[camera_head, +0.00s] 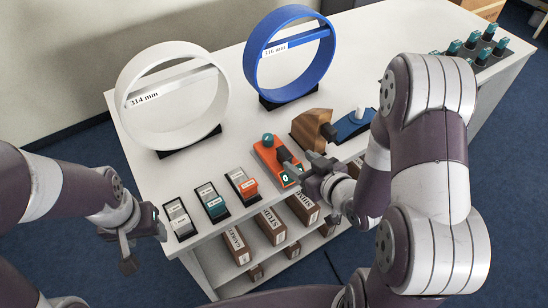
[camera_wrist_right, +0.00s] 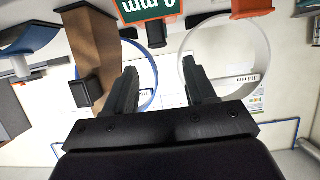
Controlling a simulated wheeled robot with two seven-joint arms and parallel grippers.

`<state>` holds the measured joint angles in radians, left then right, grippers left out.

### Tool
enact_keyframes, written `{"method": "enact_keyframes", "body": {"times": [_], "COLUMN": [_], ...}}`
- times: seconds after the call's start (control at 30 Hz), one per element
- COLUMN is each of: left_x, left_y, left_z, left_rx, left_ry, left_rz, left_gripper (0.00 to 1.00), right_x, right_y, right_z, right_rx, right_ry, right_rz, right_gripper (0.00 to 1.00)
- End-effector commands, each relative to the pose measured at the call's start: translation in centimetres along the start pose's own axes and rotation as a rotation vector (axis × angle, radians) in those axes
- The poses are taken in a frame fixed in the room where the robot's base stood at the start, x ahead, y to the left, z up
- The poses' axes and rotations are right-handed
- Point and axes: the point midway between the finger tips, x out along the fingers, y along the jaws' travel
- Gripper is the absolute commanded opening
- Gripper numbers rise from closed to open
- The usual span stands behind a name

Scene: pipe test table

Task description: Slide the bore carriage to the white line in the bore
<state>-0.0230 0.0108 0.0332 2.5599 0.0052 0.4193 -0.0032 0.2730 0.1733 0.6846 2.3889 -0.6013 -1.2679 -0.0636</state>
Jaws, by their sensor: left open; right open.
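I cannot tell the carriage or the white line for certain. My right gripper (camera_head: 291,166) is open beside the orange device (camera_head: 265,155); its fingers (camera_wrist_right: 160,88) have nothing between them. My left gripper (camera_head: 128,257) is open and empty, off the table's front left edge.
A brown block (camera_head: 312,124) and a blue tool (camera_head: 350,124) with a white knob stand right of the orange device. Small labelled blocks (camera_head: 211,202) line the front left edge. Boxes (camera_head: 270,225) fill the shelf below. The tabletop between rings and blocks is clear.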

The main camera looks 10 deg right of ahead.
Motion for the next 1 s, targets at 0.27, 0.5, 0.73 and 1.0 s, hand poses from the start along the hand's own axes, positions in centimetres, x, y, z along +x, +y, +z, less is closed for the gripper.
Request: {"method": "enact_keyframes", "body": {"times": [0.27,0.5,0.73,1.0], "left_x": [-0.5,-1.7,-1.7,-1.7], "left_y": [0.0,0.0,0.0,0.0], "left_z": [-0.1,-0.2,-0.2,-0.2], "left_rx": [0.0,0.0,0.0,0.0], "left_ry": [0.0,0.0,0.0,0.0], "left_rz": [0.0,0.0,0.0,0.0], "left_gripper": [0.58,0.58,0.58,0.58], "right_x": [5.1,9.2,10.6,10.5], "right_y": [-0.1,-0.3,-0.2,-0.2], "right_z": [0.0,0.1,0.3,0.2], "right_rx": [-0.001,0.0,0.0,0.0], "right_ry": [-0.004,-0.004,-0.004,-0.004], "right_rz": [-0.001,-0.001,0.002,0.002], "right_gripper": [0.55,0.55,0.55,0.0]}}
